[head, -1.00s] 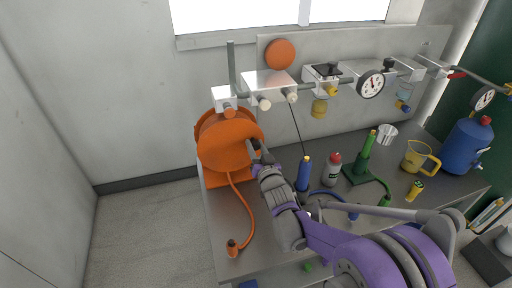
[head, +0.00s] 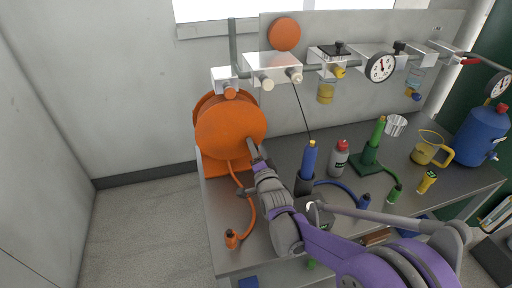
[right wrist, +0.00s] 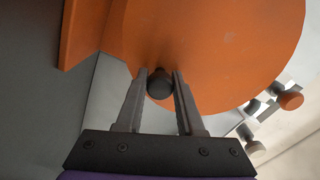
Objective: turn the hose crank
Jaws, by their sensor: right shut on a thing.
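The orange hose reel (head: 230,124) stands at the left end of the metal bench, and its round face fills much of the right wrist view (right wrist: 225,45). A dark, round crank knob (right wrist: 160,83) sticks out near the lower part of that face. My right gripper (head: 252,148) reaches the reel's right side in the head view. In the right wrist view its two fingers (right wrist: 160,80) are shut on the knob, one on each side. The rest of the crank is hidden. An orange hose hangs from the reel to an end fitting (head: 231,238). My left gripper is not in view.
The bench (head: 225,259) also holds a blue bottle (head: 309,158), a grey bottle with red cap (head: 339,160), a green stand (head: 371,158), a yellow jug (head: 429,150) and a blue tank (head: 482,136). A pipe with a gauge (head: 381,67) runs above.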

